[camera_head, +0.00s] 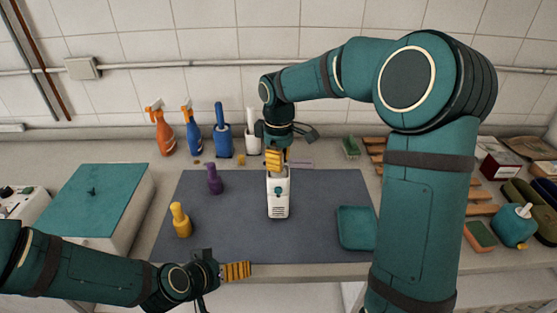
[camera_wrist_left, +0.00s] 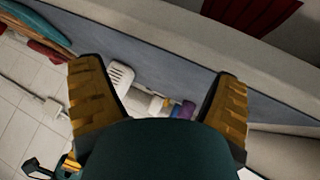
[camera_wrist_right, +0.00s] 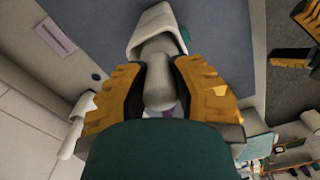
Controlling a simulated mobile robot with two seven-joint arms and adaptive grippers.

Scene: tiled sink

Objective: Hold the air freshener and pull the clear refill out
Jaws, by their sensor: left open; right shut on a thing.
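The white air freshener (camera_head: 278,205) stands upright on the grey mat, with slots low on its front and a teal spot above them. It also shows in the left wrist view (camera_wrist_left: 121,76). My right gripper (camera_head: 275,160) is over its top, pointing down. In the right wrist view its yellow fingers are shut on the pale clear refill (camera_wrist_right: 158,88), whose far end meets the white housing (camera_wrist_right: 157,28); I cannot tell how deep it sits. My left gripper (camera_head: 237,270) is open and empty at the counter's front edge, apart from the freshener.
A purple bottle (camera_head: 214,180) and a yellow bottle (camera_head: 181,220) stand left on the mat (camera_head: 325,195). A teal tray (camera_head: 356,228) lies at its right. Spray bottles (camera_head: 160,128) stand behind. The mat's front middle is clear.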

